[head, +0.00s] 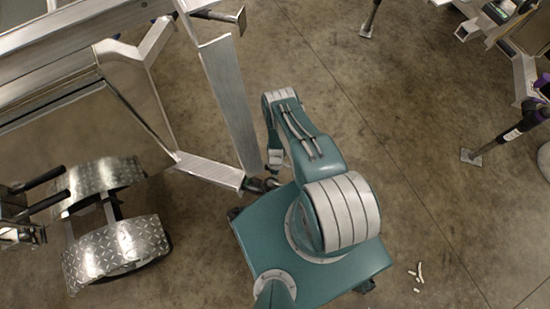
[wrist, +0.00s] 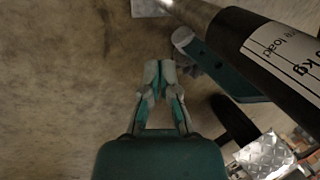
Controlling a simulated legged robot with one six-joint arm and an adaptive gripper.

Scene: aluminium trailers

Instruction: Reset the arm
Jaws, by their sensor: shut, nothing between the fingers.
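My gripper (wrist: 160,72) is in the wrist view with its grey and teal fingers together and nothing between them. Bare concrete floor lies below and around the fingertips. In the head view my teal arm is bent back over my body, and its wrist end is beside the front corner of the aluminium trailer frame (head: 222,88). The fingertips are not clear in that view.
A dark tube with a white load label (wrist: 285,50) crosses close to the gripper's right. Diamond-plate mudguards (head: 115,245) stand at lower left. Another trailer's leg (head: 510,132) stands at right. Small white pieces (head: 417,276) lie on the floor. Floor is open at centre right.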

